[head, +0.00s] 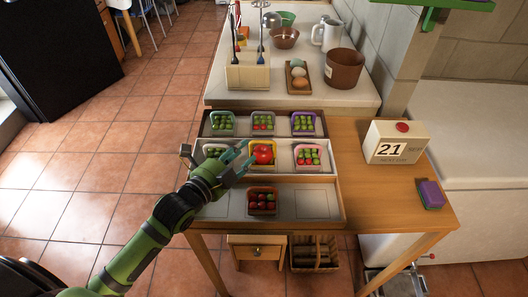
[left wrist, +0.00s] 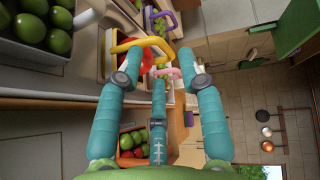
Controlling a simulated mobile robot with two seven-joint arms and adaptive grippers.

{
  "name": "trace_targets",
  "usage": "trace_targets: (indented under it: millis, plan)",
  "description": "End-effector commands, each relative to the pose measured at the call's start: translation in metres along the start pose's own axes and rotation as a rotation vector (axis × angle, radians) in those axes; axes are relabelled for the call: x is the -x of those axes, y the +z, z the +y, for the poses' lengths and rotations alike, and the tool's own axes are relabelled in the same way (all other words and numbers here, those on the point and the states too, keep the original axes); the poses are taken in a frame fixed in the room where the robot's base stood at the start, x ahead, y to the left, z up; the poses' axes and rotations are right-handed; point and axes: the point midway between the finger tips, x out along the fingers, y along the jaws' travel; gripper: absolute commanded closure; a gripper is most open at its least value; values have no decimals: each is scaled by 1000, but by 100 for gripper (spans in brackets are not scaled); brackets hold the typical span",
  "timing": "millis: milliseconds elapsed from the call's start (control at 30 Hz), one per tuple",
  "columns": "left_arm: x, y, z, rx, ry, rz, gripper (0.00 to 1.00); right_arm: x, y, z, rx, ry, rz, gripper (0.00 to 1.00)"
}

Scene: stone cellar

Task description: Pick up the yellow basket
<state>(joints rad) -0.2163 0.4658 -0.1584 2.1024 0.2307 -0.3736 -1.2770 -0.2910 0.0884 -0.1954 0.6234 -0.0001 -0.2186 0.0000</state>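The yellow basket (head: 262,146) holds red tomatoes and stands in the middle row of the tiered display. In the left wrist view its yellow handle (left wrist: 145,42) arches just ahead of the fingertips. My left gripper (head: 245,157) is at the left side of this basket, partly covering it. In the left wrist view its teal fingers (left wrist: 163,62) are spread apart, with the handle near the left fingertip; I cannot tell whether they touch. My right gripper is not in view.
A pink basket (head: 308,158) stands right of the yellow one, and a basket of green fruit (head: 214,150) left of it. More baskets are in the back row. A basket of dark red fruit (head: 262,201) is in front. A calendar box (head: 396,142) stands to the right.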

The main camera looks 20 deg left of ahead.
Motion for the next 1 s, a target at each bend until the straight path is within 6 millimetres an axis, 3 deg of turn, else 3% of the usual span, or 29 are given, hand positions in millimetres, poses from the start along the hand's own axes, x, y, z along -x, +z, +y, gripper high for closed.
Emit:
trace_targets:
  millis: [200,533,567,633,667,1000]
  plan:
    - [-32,4,-5,2,-2,0,62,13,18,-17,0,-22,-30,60]
    - [-41,3,-2,0,0,2,62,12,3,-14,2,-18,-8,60]
    - [-41,4,-2,0,0,2,66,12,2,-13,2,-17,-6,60]
    - [-41,4,-2,0,0,1,94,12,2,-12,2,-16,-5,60]
    - [-40,4,-2,0,0,1,100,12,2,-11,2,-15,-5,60]
    - [-40,4,-4,0,-3,2,100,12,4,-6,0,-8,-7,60]
